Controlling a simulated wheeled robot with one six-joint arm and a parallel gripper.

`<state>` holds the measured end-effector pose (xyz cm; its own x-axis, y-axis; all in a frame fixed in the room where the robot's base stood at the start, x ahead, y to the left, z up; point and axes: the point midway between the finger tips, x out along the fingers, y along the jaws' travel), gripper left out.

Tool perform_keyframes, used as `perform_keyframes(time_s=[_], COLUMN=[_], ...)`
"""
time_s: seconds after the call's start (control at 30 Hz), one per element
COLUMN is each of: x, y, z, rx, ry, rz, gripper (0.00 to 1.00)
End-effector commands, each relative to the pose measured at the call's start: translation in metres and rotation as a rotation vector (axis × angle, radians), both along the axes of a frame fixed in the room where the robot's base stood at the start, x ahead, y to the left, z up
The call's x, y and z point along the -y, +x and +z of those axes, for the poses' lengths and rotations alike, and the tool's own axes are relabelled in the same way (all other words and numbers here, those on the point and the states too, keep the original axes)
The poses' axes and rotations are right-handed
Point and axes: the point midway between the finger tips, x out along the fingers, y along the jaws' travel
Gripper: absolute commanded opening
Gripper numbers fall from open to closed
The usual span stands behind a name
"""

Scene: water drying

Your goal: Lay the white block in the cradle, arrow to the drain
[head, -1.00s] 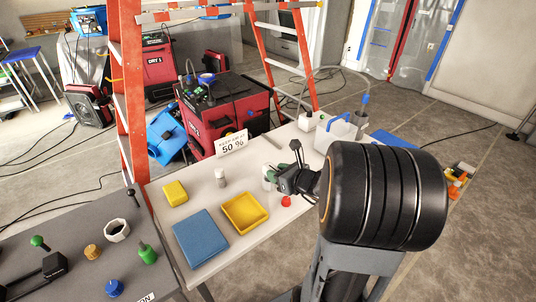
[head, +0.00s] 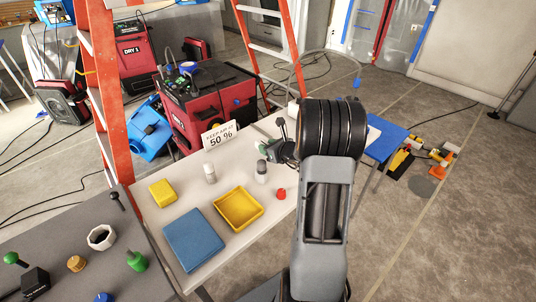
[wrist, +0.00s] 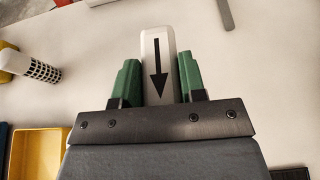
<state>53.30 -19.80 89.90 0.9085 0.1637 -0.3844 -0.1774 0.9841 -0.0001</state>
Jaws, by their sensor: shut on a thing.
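The white block (wrist: 158,62) shows in the wrist view as an upright-looking pale bar with a black arrow on its face. The arrow points down the picture, towards my gripper's body. My gripper (wrist: 156,82) is shut on the block, with one green finger on each side. In the head view my gripper (head: 273,150) is over the far right part of the white table, beyond the yellow tray; the block is too small to make out there. I cannot make out the cradle or the drain; my arm covers part of the table's right end.
The white table (head: 185,198) bears a yellow tray (head: 260,211), blue pad (head: 194,240), yellow sponge-like block (head: 162,193), white bottle (head: 210,173), red cap (head: 281,194) and humidity sign (head: 219,135). An orange ladder (head: 104,90) rises behind.

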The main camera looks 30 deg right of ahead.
Motion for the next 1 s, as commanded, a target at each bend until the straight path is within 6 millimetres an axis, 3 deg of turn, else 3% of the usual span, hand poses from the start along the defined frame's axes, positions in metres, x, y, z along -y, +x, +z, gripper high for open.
perform_keyframes(time_s=[0.2, 0.5, 1.0], x=[0.003, 0.004, 0.004], y=[0.008, 0.01, 0.01], z=[-0.01, -0.041, -0.048], rx=[0.0, 0.0, 0.001], ry=[0.001, 0.002, 0.0], rz=[0.001, -0.001, 0.0], gripper=[0.14, 0.14, 0.14])
